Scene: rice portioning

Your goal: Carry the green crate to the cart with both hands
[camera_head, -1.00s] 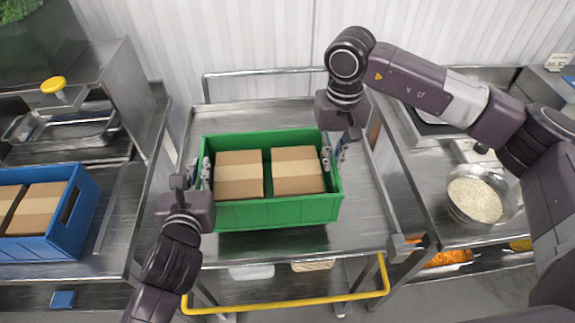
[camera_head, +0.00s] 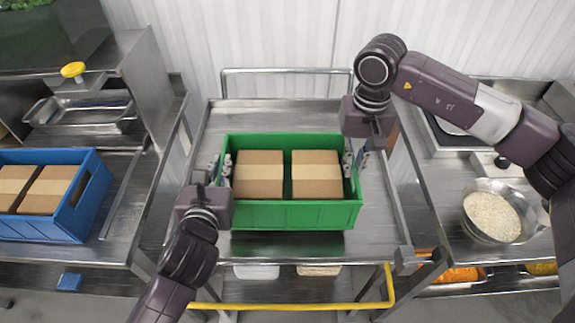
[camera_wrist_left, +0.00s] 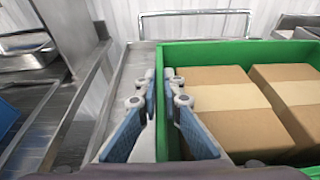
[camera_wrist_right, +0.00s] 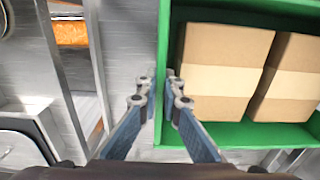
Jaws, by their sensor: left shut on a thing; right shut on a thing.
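The green crate (camera_head: 290,215) is over the steel top of the cart (camera_head: 378,215), with two brown cardboard boxes (camera_head: 258,180) side by side in it. My left gripper (camera_head: 222,170) is shut on the crate's left wall; in the left wrist view its fingers (camera_wrist_left: 163,85) straddle the green rim. My right gripper (camera_head: 356,162) is shut on the right wall; in the right wrist view its fingers (camera_wrist_right: 160,85) are on both sides of that wall. The crate looks level. A dark shadow shows under its front edge; I cannot tell whether its bottom touches the cart.
A blue crate (camera_head: 85,205) with boxes stands on the left counter. A bowl of rice (camera_head: 492,215) stands on the right counter. The cart has a metal rail (camera_head: 285,70) at the back and a yellow handle (camera_head: 300,306) in front. Bare cart top surrounds the crate.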

